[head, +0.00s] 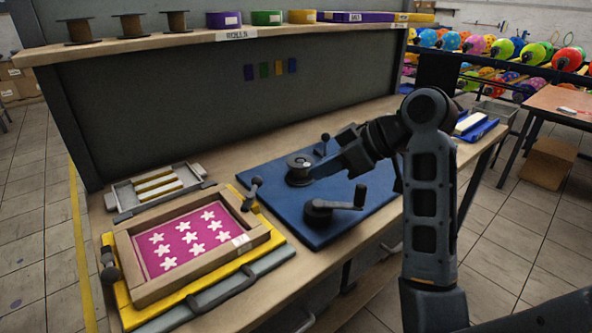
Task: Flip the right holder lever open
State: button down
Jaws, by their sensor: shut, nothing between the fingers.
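A wooden frame (148,286) with a pink, white-starred screen (188,237) sits in a yellow base on the bench. At its right side a dark lever with a round knob (254,187) stands up, apparently the right holder lever. A similar lever (108,264) is at the left side. My gripper (314,171) is shut and empty, over the blue board to the right of the right lever and apart from it. It is beside a dark round spool-like part (299,166); whether they touch I cannot tell. Its fingertips show only small.
The blue board (262,170) also carries a crank (334,207) and a small knobbed lever (324,142). A grey tray (122,196) with pale bars lies behind the frame. A shelf (150,44) with rolls is above. My arm covers the board's right part.

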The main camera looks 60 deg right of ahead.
aim_at(252, 192)
jog(key=shift+s+d, duration=0.1)
jog(key=shift+s, duration=0.1)
jog(key=x, duration=1)
jog(key=shift+f, duration=0.2)
jog(key=shift+w+a+r+p, duration=0.15)
jog(key=shift+w+r, duration=0.1)
jog(key=shift+w, duration=0.35)
jog(key=shift+w+a+r+p, duration=0.15)
jog(key=shift+w+r, duration=0.05)
jog(key=shift+w, duration=0.45)
jog(key=shift+w+a+r, duration=0.1)
jog(key=shift+w+a, duration=0.05)
jog(key=shift+w, duration=0.5)
